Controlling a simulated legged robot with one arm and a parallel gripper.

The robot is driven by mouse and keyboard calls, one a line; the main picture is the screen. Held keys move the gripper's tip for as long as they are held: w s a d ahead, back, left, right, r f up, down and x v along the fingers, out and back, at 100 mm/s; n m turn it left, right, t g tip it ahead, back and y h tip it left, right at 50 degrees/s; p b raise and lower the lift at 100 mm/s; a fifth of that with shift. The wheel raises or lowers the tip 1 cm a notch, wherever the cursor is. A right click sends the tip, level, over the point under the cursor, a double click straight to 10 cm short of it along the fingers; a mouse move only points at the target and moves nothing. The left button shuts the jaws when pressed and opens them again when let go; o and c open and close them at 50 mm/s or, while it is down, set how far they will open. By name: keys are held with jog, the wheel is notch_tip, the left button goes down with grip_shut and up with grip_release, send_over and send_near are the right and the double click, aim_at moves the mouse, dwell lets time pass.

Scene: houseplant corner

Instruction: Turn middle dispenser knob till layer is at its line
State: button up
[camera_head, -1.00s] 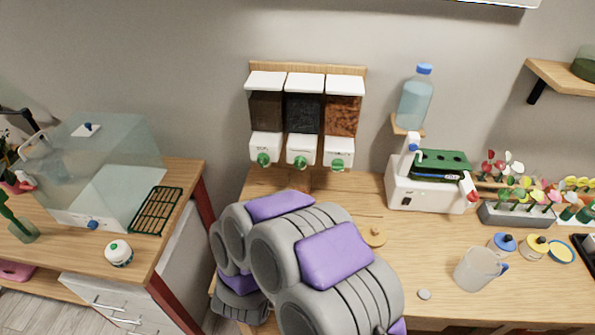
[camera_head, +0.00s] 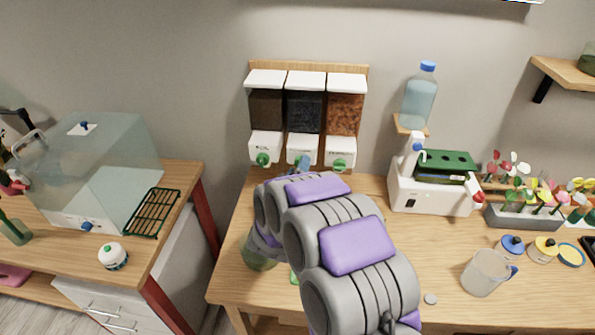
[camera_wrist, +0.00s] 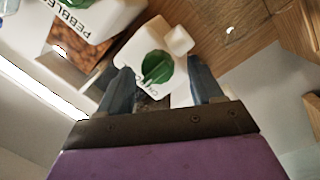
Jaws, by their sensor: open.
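The wall dispenser has three bins with white bases and green knobs. The middle bin (camera_head: 304,110) holds dark material; its knob is hidden by my gripper in the head view. In the wrist view the green knob (camera_wrist: 156,67) sits on a white base with a partly hidden label starting "CH". My gripper (camera_wrist: 160,85) is open, its fingers on either side of the knob; contact is unclear. It also shows before the middle base in the head view (camera_head: 303,163). A clear glass jar (camera_head: 257,254) stands on the table, partly hidden by my arm; its layers are unclear.
The left bin (camera_head: 266,108) and the right reddish-brown bin (camera_head: 345,112) flank the middle one. A white machine (camera_head: 432,192), a clear pitcher (camera_head: 484,273) and small lidded jars stand to the right. A glass case (camera_head: 95,170) is on the left table.

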jog(key=shift+w, duration=0.1)
jog(key=shift+c, duration=0.4)
jog(key=c, duration=0.9)
jog(key=shift+c, duration=0.2)
jog(key=m+p, duration=0.2)
jog(key=m, duration=0.1)
jog(key=shift+m+g, duration=0.3)
jog(key=shift+m, duration=0.1)
jog(key=m, duration=0.4)
jog(key=shift+d+g+y+p, duration=0.1)
jog(key=shift+g+y+p, duration=0.2)
jog(key=shift+y+p, duration=0.1)
jog(key=m+b, duration=0.1)
jog(key=m, duration=0.4)
jog(key=shift+d+y+b, duration=0.1)
jog(key=shift+y+b, duration=0.2)
jog(key=shift+b, duration=0.05)
jog(key=shift+m+y+b, duration=0.4)
jog(key=shift+m+b, duration=0.55)
jog(key=shift+m, duration=0.75)
